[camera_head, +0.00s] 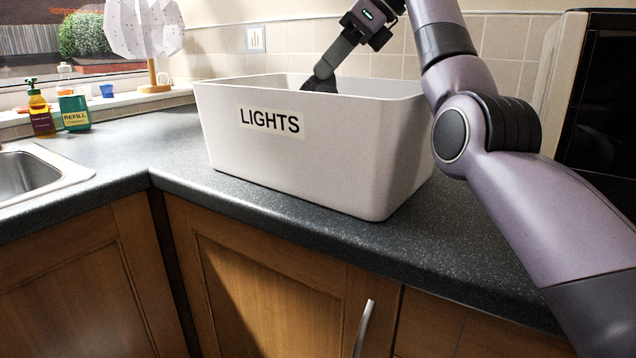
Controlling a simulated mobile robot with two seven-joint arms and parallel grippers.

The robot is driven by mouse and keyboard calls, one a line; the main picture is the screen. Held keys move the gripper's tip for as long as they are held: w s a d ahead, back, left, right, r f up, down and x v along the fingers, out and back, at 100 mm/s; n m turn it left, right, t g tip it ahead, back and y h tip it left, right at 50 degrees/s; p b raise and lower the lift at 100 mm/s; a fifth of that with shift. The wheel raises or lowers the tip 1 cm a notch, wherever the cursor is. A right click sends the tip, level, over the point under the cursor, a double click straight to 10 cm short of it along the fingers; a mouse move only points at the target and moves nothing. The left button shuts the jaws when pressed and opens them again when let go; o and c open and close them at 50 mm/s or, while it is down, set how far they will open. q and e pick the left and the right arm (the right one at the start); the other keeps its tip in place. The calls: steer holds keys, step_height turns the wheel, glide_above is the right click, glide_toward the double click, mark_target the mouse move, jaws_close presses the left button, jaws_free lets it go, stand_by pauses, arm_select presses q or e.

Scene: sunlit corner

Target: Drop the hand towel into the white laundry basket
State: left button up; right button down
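The white laundry basket (290,165) stands upright on the dark worktop and has a "LIGHTS" label on its front. My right arm comes in from the right, and my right gripper (319,74) points down over the basket's opening, with its fingertips near the rim level. A small dark patch (320,86) shows right below the fingertips, partly hidden by the front wall. It may be part of the hand towel, but I cannot tell whether the fingers hold it. No other towel shows. The basket's inside is mostly hidden. My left gripper is out of view.
A sink (28,172) is at the left edge. An amber bottle (40,112), a green refill pack (74,111) and a white-shaded lamp (143,30) stand by the window. A dark appliance (600,110) is at the right. The worktop left of the basket is clear.

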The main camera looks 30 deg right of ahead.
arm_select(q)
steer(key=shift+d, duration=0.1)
arm_select(e)
steer(key=c, duration=0.6)
jaws_free()
steer(key=shift+c, duration=0.2)
arm_select(q)
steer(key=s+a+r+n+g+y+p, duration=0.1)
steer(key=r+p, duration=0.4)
steer(key=p, duration=0.7)
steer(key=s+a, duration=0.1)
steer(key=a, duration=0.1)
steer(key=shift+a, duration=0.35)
arm_select(e)
step_height(320, 180, up, 12)
